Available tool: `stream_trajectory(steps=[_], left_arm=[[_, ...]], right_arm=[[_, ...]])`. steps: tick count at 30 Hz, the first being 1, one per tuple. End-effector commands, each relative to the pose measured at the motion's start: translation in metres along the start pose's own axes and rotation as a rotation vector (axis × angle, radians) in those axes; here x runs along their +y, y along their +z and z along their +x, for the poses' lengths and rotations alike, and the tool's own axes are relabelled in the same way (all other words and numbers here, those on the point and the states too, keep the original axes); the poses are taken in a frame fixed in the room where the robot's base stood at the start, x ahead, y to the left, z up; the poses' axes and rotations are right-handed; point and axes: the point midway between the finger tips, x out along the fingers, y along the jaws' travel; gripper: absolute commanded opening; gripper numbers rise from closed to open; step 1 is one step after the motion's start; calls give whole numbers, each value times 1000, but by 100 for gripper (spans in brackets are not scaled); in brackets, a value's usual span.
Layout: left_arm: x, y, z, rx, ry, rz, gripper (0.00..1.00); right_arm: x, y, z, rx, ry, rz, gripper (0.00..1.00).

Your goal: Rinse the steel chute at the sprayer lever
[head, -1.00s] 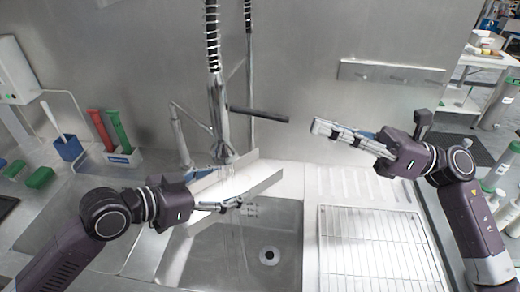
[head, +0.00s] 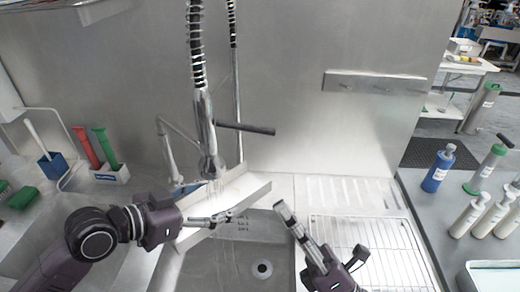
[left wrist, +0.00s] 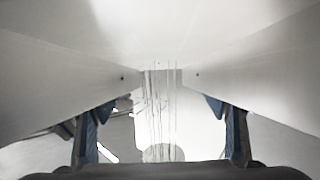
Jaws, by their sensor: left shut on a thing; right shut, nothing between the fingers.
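The steel chute (head: 251,190) is a bright, tilted metal trough over the sink, below the sprayer head (head: 208,163). My left gripper (head: 228,216) is shut on its near side. Thin water streams (head: 216,192) fall from the sprayer onto the chute area; streaks also show in the left wrist view. A dark horizontal lever (head: 246,129) sticks out right of the sprayer. My right gripper (head: 281,207) is shut and empty near the sink's right edge, pointing up-left.
The sink basin (head: 263,240) lies below. A wire rack (head: 385,245) is on the drainboard at right. A holder (head: 110,174) with red and green handles stands left. A blue bottle (head: 437,170) and white bottles (head: 468,215) stand on the right counter.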

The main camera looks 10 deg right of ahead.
Motion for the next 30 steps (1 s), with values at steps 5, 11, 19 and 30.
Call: stream_trajectory(steps=[5,11,19,30], left_arm=[[0,-2,0,4,-1,1,32],[0,-2,0,4,-1,1,32],[0,-2,0,4,-1,1,32],[0,-2,0,4,-1,1,32]], right_arm=[[2,1,28,-1,7,-3,0],[2,1,72,-1,9,-2,0],[2,16,111,3,5,-5,0],[1,29,123,2,2,-1,0]])
